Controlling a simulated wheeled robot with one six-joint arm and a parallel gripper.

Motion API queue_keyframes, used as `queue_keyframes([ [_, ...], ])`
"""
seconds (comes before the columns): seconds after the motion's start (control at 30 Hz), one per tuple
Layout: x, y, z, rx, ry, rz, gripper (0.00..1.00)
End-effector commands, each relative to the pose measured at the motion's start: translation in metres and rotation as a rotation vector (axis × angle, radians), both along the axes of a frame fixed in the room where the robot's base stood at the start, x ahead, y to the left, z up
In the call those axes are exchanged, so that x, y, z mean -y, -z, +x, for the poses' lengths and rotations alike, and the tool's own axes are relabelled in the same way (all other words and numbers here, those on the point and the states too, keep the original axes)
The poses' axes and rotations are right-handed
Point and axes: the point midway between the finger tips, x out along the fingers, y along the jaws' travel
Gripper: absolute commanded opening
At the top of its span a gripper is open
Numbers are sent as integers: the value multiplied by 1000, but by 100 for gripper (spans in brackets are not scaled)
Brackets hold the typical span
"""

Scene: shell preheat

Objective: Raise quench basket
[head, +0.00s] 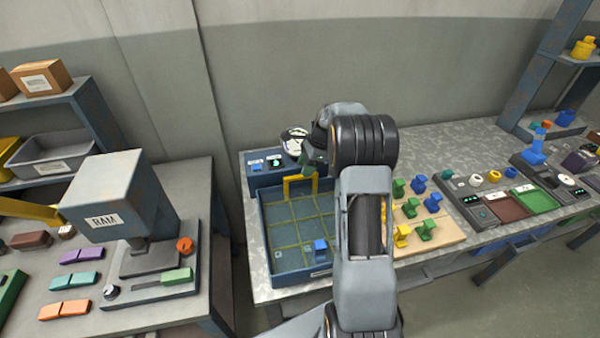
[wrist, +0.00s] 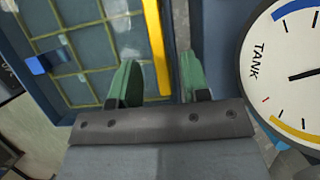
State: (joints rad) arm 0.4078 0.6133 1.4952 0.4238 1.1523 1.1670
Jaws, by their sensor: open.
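The quench basket shows as a yellow-lined grid (head: 285,222) inside a blue tank (head: 292,277), and its yellow handle (head: 287,188) stands up at the back edge. My gripper (head: 314,160) is over the handle, its green fingers partly hidden by my arm. In the wrist view my gripper (wrist: 158,75) is open, and the yellow handle bar (wrist: 155,45) runs between the two fingers, nearer the left one. I see no finger closed on it. A blue block (head: 320,246) sits at the front of the grid and also shows in the wrist view (wrist: 38,64).
A round gauge marked TANK (wrist: 295,75) is close to the right of my gripper. A blue control box (head: 264,168) stands behind the tank. A wooden board (head: 430,238) with green, blue and yellow pieces lies right of it. The RAM press (head: 118,195) stands on the left bench.

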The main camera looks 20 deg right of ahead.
Motion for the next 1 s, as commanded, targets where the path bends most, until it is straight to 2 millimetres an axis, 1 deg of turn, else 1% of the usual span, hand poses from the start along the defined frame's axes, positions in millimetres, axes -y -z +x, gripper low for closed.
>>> queue_keyframes([
  [0.1, -6, 13, 1, -2, -3, 0, 43],
  [0.3, -11, 25, 2, 0, -3, 0, 43],
  [0.67, -12, 27, 2, 0, -3, 0, 42],
  [1.0, -12, 27, 2, 1, -3, 0, 9],
])
